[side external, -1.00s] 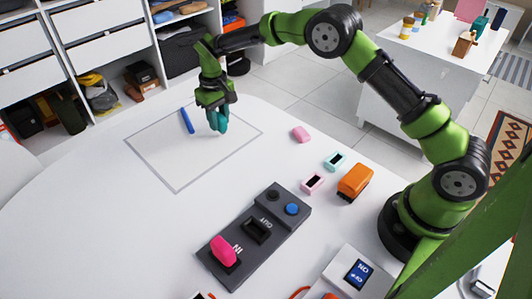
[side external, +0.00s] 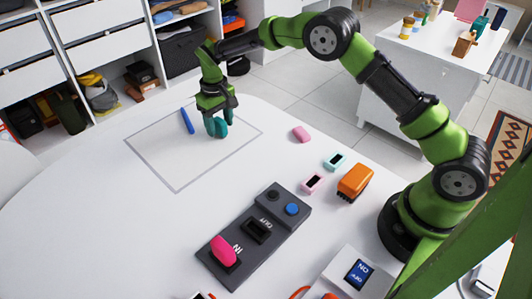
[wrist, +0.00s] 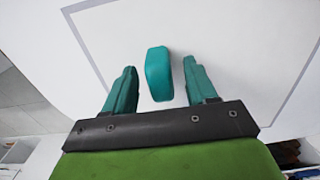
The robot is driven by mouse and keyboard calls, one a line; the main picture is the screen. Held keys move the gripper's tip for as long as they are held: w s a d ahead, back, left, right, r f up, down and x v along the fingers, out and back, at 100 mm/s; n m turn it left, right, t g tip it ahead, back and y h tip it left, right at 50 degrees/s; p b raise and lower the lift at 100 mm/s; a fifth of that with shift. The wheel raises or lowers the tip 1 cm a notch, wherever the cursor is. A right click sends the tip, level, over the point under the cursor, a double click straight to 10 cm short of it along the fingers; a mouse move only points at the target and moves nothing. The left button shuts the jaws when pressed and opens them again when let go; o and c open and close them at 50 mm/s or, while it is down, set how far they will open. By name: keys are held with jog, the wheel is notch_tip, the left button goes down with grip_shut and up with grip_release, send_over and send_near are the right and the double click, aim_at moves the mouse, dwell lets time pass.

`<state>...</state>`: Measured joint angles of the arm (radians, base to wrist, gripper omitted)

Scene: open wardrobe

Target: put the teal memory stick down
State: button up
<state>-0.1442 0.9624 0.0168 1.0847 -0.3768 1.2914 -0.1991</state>
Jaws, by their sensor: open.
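The teal memory stick (wrist: 158,74) lies between the fingers of my gripper (wrist: 160,85) in the wrist view, with a gap on each side. It is over the white area inside the grey outline (side external: 178,190) on the table. In the side view my gripper (side external: 216,130) is low over the outlined area, near its far right part. The fingers are teal too, so I cannot pick the stick out from them there. My gripper is open.
The outline's left and front parts are clear.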

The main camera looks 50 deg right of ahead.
notch_tip(320, 180, up, 12)
jog(key=f, duration=0.1)
notch_tip(320, 180, up, 8)
jog(key=t, duration=0.1)
send_over(219, 120)
jog(key=s+d, duration=0.2)
jog(key=s, duration=0.2)
jog(key=s+d+r+m+t+y, duration=0.1)
jog(key=s+d+r+m+t, duration=0.1)
jog(key=s+r, duration=0.55)
jog(key=s+f+m+t, duration=0.1)
jog(key=s+f+t, duration=0.1)
jog(key=s, duration=0.8)
jog(key=s+d+f+m+t+y, duration=0.1)
jog(key=s+f+t, duration=0.1)
jog(key=s, duration=0.8)
jog(key=shift+d+f, duration=0.15)
jog(key=shift+f, duration=0.05)
